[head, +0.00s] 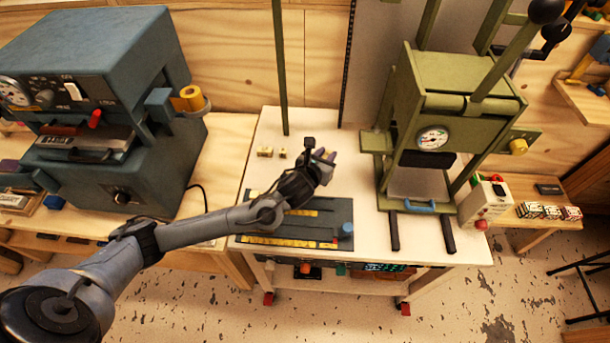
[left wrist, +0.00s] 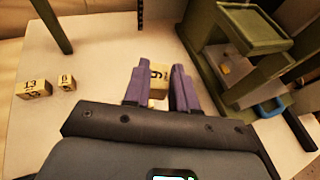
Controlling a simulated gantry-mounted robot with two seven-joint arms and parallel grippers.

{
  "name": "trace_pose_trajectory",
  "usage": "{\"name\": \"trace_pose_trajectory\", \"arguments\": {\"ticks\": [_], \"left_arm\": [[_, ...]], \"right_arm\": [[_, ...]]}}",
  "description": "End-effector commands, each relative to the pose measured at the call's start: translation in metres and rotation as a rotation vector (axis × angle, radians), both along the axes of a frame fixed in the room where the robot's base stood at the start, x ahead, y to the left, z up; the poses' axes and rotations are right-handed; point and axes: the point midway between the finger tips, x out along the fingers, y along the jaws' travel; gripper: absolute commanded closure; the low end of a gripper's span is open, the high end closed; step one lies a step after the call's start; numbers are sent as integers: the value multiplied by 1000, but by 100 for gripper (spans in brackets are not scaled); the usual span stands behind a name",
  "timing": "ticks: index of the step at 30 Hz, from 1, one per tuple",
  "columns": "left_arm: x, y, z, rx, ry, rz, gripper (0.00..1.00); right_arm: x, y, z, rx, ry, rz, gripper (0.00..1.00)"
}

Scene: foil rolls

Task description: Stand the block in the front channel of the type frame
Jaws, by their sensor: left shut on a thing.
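My left gripper (head: 326,157) is above the white table, a little behind the type frame. In the left wrist view its purple fingers (left wrist: 160,85) are shut on a yellow block (left wrist: 158,78) with a dark character on its face. The block is mostly hidden in the head view. The type frame (head: 318,228) is a dark flat plate on the table's front left, with channels. A row of yellow blocks (head: 290,242) lies in its front channel. The arm hides part of the frame. My right gripper is not in view.
Two loose yellow blocks, a larger one (left wrist: 33,88) and a smaller one (left wrist: 66,82), stand at the table's back left. A green press (head: 440,130) stands to the right, with dark rails in front. A blue knob (head: 347,229) sits at the frame's right end.

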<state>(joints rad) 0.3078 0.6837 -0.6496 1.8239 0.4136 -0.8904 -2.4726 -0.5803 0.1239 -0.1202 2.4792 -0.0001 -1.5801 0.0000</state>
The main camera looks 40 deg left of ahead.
Motion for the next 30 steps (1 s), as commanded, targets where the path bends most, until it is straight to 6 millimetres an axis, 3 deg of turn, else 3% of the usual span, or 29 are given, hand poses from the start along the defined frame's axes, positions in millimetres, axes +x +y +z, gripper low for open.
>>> {"name": "trace_pose_trajectory", "arguments": {"ticks": [1,8,22,30], "left_arm": [[1,0,-6,0,-2,0,100],[2,17,-19,3,0,3,100],[-1,103,-71,2,1,2,100],[-1,117,-79,0,-1,0,100]], "right_arm": [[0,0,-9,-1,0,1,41],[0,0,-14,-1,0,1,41],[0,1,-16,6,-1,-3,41],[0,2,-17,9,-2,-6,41]]}}
